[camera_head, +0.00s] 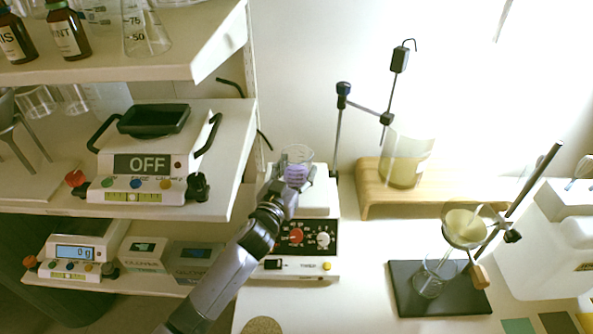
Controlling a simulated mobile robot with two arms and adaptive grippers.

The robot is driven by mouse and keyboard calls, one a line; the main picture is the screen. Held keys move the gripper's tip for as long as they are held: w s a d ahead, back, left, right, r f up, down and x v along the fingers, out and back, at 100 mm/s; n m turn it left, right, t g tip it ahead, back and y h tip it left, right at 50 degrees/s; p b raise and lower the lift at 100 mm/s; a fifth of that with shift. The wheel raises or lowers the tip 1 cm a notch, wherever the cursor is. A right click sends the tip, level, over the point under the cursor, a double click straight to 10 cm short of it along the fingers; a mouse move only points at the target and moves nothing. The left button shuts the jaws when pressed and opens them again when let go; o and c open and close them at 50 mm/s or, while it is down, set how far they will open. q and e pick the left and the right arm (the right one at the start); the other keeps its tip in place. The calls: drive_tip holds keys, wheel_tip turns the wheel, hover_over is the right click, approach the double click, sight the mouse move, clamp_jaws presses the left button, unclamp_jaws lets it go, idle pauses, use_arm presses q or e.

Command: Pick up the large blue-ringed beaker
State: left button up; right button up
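A small clear beaker (297,158) with purple-blue contents is at the white hotplate stirrer (318,195). A larger clear beaker (407,160) with yellowish contents is on the wooden stand (370,195) to the right. I cannot make out a blue ring on either. My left gripper (290,181) reaches up from the lower left, its tip just below and in front of the small beaker, overlapping it in the picture. Its fingers are too small and dark to tell whether they are open, shut or touching the beaker. My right gripper is not in view.
A metal stand with clamp (387,118) rises behind the hotplate. A filter funnel (464,227) is above a glass flask (432,278) on a dark base (405,300). Shelves (225,45) with bottles and a balance (150,160) fill the left. A white canister (560,250) stands right.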

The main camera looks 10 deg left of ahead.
use_arm(q)
drive_tip(key=c, duration=0.8)
drive_tip(key=shift+r, duration=0.1)
